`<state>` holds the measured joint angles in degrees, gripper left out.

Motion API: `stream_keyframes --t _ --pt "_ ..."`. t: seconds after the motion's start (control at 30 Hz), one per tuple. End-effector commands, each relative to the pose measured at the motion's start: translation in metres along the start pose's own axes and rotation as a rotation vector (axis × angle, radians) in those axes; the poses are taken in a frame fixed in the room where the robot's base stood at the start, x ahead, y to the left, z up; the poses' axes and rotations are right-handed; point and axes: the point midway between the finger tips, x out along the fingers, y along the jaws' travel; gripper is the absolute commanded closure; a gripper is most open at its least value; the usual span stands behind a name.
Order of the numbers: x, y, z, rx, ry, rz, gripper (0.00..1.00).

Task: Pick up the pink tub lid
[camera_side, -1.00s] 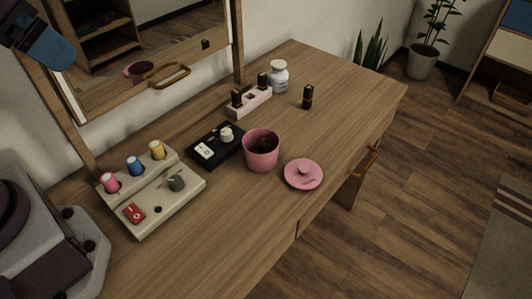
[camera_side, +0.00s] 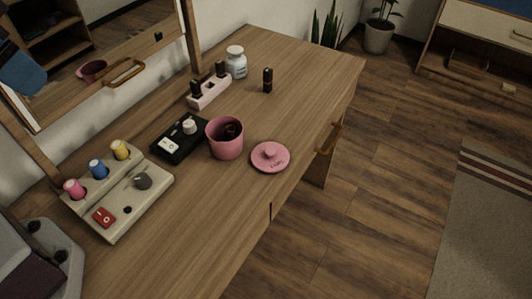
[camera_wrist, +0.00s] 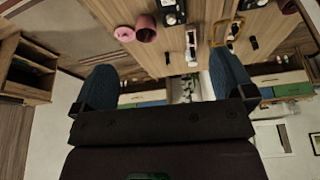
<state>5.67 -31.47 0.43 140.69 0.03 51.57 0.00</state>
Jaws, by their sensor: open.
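The pink tub lid (camera_side: 270,157) lies flat on the wooden desk, knob up, with small dark lettering on it. It is just right of the open pink tub (camera_side: 225,138), which has dark contents. In the wrist view the lid (camera_wrist: 124,33) and tub (camera_wrist: 146,28) show near the top. My gripper (camera_wrist: 165,80) is open and empty, its two blue fingers wide apart, well away from the lid. In the side view only part of a blue finger shows at the upper left edge.
Left of the tub are a black switch box (camera_side: 180,138) and a beige panel (camera_side: 118,195) with coloured knobs. A pink holder (camera_side: 209,93), white jar (camera_side: 236,62) and dark small bottle (camera_side: 267,80) stand behind. The desk is clear in front of the lid.

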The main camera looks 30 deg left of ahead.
Motion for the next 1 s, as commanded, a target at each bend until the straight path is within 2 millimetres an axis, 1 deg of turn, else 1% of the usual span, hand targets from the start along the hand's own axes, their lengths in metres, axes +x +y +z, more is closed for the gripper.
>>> stream_keyframes --t 0.03,0.1,0.17,0.27,0.37,0.47,0.5,0.57,0.6,0.8,0.9,0.97,1.0 --pt "0.011 0.007 -0.011 0.030 -0.051 0.010 0.00" --pt "0.023 0.016 -0.027 0.056 -0.101 0.019 0.00" --pt "0.035 0.025 -0.041 0.068 -0.139 0.023 0.00" --pt "0.058 0.041 -0.066 0.073 -0.193 0.021 0.00" --pt "0.086 0.060 -0.088 0.066 -0.238 0.011 0.00" --pt "0.119 0.081 -0.109 0.047 -0.276 -0.008 0.00" --pt "0.133 0.090 -0.116 0.038 -0.288 -0.017 0.00" --pt "0.155 0.104 -0.125 0.020 -0.303 -0.033 0.00" --pt "0.171 0.114 -0.131 0.005 -0.311 -0.044 0.00" --pt "0.248 0.159 -0.151 -0.095 -0.314 -0.104 0.00" --pt "0.276 0.176 -0.162 -0.167 -0.287 -0.121 0.00" --pt "0.285 0.183 -0.173 -0.226 -0.257 -0.124 0.00" --pt "0.285 0.186 -0.183 -0.271 -0.232 -0.120 0.00"
